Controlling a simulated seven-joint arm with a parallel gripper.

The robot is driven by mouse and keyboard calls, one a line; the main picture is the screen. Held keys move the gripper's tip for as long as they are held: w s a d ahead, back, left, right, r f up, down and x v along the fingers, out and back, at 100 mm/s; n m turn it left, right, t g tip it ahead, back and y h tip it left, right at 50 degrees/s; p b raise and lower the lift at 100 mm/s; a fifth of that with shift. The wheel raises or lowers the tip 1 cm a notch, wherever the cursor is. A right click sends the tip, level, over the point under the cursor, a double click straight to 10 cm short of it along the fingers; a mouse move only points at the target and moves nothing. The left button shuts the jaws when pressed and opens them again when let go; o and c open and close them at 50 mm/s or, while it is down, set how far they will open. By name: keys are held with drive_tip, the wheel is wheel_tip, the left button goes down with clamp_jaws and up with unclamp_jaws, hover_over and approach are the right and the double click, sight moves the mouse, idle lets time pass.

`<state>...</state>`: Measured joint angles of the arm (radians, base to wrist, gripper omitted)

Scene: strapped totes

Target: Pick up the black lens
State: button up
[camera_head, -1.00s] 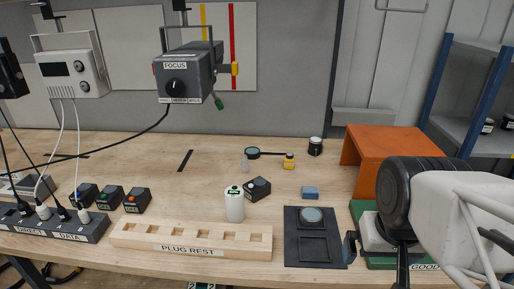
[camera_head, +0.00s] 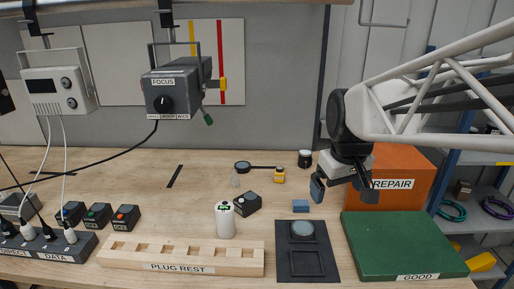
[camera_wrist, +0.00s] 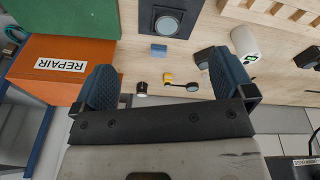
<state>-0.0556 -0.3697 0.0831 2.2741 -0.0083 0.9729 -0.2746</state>
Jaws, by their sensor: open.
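A small black cylinder with a pale top (camera_head: 305,159) stands upright at the back of the bench and looks like the black lens. In the wrist view the black cylinder (camera_wrist: 142,88) shows between the fingers, with clear space around it. A round glass disc with a dark rim (camera_head: 302,230) lies on the black two-place tray, also seen in the wrist view (camera_wrist: 167,25). A dark-rimmed round glass with a thin handle (camera_head: 243,167) lies at the back. My gripper (camera_head: 343,190) is open and empty, above the bench, right of the cylinder. Its blue fingers (camera_wrist: 165,72) are spread.
The orange REPAIR box (camera_head: 402,165) and green GOOD board (camera_head: 400,240) are on the right. A yellow-topped jar (camera_head: 279,175), blue block (camera_head: 300,206), black box (camera_head: 247,203) and white bottle (camera_head: 225,222) are near. The lamp (camera_head: 178,92) hangs left. The wooden PLUG REST (camera_head: 180,258) lies in front.

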drive_tip(key=w+a+n, duration=0.4)
drive_tip(key=w, duration=1.1)
drive_tip(key=n+g, duration=0.2)
drive_tip(key=n, duration=0.8)
hover_over(242, 164)
drive_tip(key=f, duration=1.8)
drive_tip(key=shift+s+d+f, duration=0.1)
drive_tip(key=shift+s+d, duration=0.05)
drive_tip(key=shift+s, duration=0.2)
drive_tip(key=shift+w+a+f+n, duration=0.2)
drive_tip(key=shift+f+n, duration=0.05)
drive_tip(key=shift+n, duration=0.05)
drive_tip(key=shift+f, duration=1.3)
